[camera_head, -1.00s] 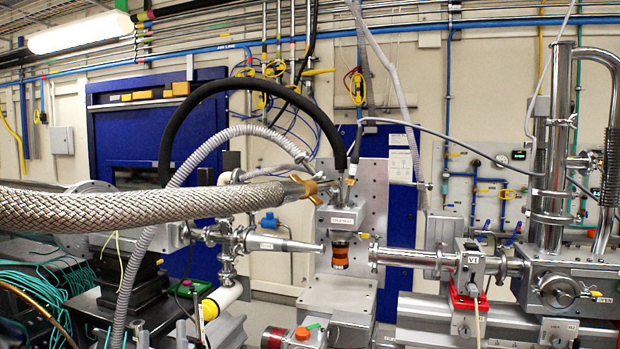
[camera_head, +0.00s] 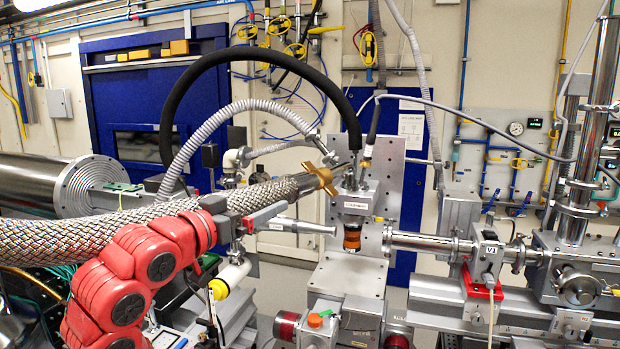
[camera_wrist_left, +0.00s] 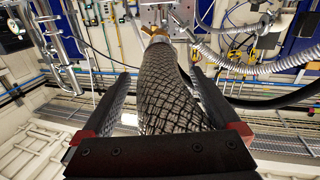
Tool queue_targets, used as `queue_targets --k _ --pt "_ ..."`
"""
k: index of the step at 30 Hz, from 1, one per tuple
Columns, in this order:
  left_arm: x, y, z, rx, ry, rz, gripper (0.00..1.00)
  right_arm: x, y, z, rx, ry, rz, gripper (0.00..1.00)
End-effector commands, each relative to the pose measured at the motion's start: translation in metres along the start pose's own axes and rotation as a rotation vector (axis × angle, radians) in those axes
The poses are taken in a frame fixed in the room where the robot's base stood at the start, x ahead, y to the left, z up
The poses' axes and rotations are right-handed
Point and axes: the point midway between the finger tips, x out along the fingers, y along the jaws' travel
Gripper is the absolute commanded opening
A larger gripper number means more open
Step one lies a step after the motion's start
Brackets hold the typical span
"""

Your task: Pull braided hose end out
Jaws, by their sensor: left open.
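The thick braided metal hose (camera_head: 130,222) runs in from the left edge and rises slightly to the right. Its end narrows to a dark collar and a brass winged fitting (camera_head: 321,180), which meets the metal head (camera_head: 355,195) above the orange-banded cylinder; how deep it sits is hidden. My left gripper (camera_head: 262,208), on its red arm, is at the hose just short of the fitting. In the left wrist view the hose (camera_wrist_left: 172,95) runs between the two open fingers, with the brass fitting (camera_wrist_left: 155,32) beyond their tips. My right gripper is not in view.
A black hose (camera_head: 225,60) arches over the braided hose to the metal head. A grey corrugated hose (camera_head: 215,130) passes behind it. A metal cone nozzle (camera_head: 295,226) lies just below my gripper. A beam pipe (camera_head: 420,243) stands to the right.

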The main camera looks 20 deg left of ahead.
Motion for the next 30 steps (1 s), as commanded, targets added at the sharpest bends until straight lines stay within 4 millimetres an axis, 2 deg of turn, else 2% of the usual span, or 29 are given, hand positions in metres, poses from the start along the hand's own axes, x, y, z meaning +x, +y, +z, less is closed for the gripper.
queue_targets --k 18,24,30 --pt "0.137 0.001 -0.004 -0.007 0.0 0.003 0.96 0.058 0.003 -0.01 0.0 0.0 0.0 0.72" --pt "0.159 0.0 -0.003 -0.005 0.004 0.001 0.96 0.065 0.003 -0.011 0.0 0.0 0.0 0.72" --pt "0.165 -0.001 -0.001 -0.003 0.004 -0.001 0.96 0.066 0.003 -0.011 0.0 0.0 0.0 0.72"
